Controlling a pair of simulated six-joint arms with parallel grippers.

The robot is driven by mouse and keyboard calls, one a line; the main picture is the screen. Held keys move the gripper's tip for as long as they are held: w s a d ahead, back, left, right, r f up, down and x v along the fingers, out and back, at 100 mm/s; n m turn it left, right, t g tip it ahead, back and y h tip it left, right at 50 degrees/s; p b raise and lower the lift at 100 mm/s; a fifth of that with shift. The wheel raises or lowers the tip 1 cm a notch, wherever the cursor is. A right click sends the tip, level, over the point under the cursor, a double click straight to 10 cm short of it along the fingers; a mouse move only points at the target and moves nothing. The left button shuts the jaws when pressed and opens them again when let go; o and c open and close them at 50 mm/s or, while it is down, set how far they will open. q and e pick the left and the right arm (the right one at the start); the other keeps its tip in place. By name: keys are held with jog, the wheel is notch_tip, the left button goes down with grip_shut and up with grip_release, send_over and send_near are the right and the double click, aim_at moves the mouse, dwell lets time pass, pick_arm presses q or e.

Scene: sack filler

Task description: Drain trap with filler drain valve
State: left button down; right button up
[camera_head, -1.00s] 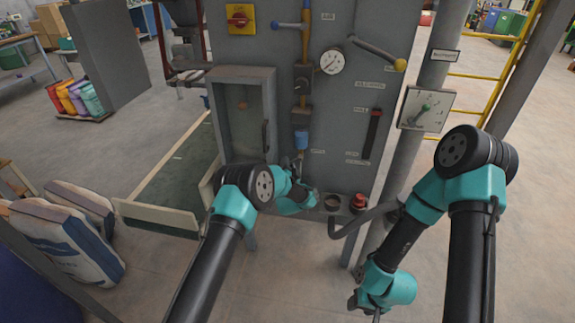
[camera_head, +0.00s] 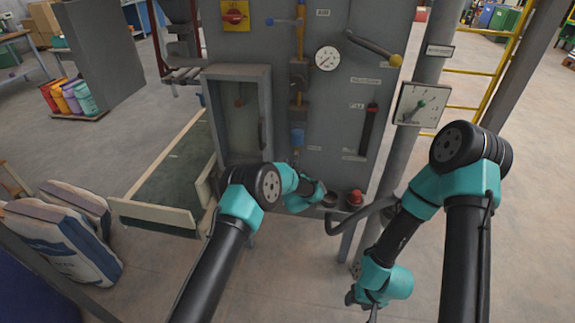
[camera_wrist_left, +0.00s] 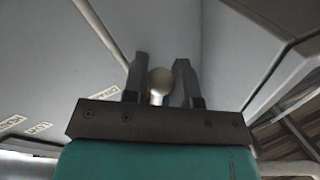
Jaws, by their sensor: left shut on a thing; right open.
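The trap (camera_head: 297,137), with a blue bowl, is mounted on the front of the grey filler cabinet (camera_head: 345,20), below a yellow pipe. My left gripper (camera_wrist_left: 160,76) is at a pale rounded knob (camera_wrist_left: 160,84), likely the drain valve, which sits between its two fingers in the left wrist view. In the head view my left wrist is just below the trap, and the arm hides the fingertips and the valve. My right gripper (camera_head: 360,299) hangs low at the right of the cabinet, away from the trap, open and apparently empty.
A red button (camera_head: 355,197) and a dark round cup (camera_head: 330,199) are on a ledge right of my left wrist. A glass-fronted box (camera_head: 239,115) is to the left. Sacks (camera_head: 65,230) lie at lower left.

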pick_arm(q)
jog(key=shift+d+n, duration=0.25)
jog(key=shift+n, duration=0.25)
jog(key=c, duration=0.9)
grip_release()
jog(key=shift+s+f, duration=0.1)
jog(key=shift+s, duration=0.05)
jog(key=s+d, duration=0.2)
jog(key=s, duration=1.5)
jog(key=shift+f, duration=0.45)
